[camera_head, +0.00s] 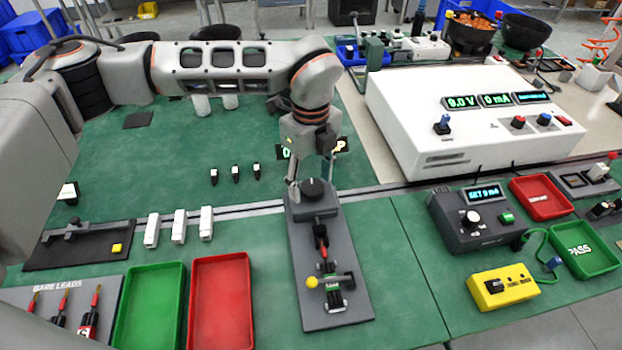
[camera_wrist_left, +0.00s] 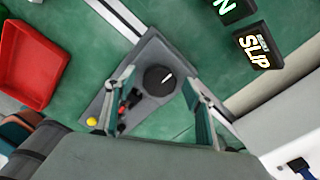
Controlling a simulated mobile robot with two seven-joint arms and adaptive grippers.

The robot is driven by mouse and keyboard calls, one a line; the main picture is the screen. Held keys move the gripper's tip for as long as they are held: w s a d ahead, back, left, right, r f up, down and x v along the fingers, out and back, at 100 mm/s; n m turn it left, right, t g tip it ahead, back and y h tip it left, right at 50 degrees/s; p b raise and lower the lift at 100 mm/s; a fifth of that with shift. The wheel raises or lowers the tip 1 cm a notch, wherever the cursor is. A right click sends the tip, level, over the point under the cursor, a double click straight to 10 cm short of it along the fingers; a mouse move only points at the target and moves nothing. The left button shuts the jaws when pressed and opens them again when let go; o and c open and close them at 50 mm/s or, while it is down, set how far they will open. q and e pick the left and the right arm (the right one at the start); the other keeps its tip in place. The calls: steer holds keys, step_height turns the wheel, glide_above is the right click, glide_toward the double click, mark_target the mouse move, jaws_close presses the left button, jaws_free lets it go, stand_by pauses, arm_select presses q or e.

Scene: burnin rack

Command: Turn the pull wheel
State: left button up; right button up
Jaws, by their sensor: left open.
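The pull wheel (camera_head: 317,188) is a dark round knob with a pale index mark. It sits on a grey block at the far end of a long dark fixture plate (camera_head: 345,262). My left gripper (camera_head: 311,181) points down over the wheel with its fingers apart. In the left wrist view the wheel (camera_wrist_left: 159,82) lies between the two open fingers (camera_wrist_left: 159,74), with a gap visible on both sides. Whether the fingertips are down at the wheel's height is hard to tell. My right gripper is not in view.
A lever with a yellow ball (camera_head: 312,282) stands on the plate's near part. Green (camera_head: 127,340) and red (camera_head: 245,330) trays lie left. A white power supply (camera_head: 400,120) stands back right, a grey meter box (camera_head: 450,240) right. Small display signs (camera_wrist_left: 262,48) stand behind the wheel.

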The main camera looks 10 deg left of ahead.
mark_target(311, 186)
arm_select(q)
step_height(311, 186, up, 12)
stand_by(0.5)
steer(key=shift+s+f, duration=0.1)
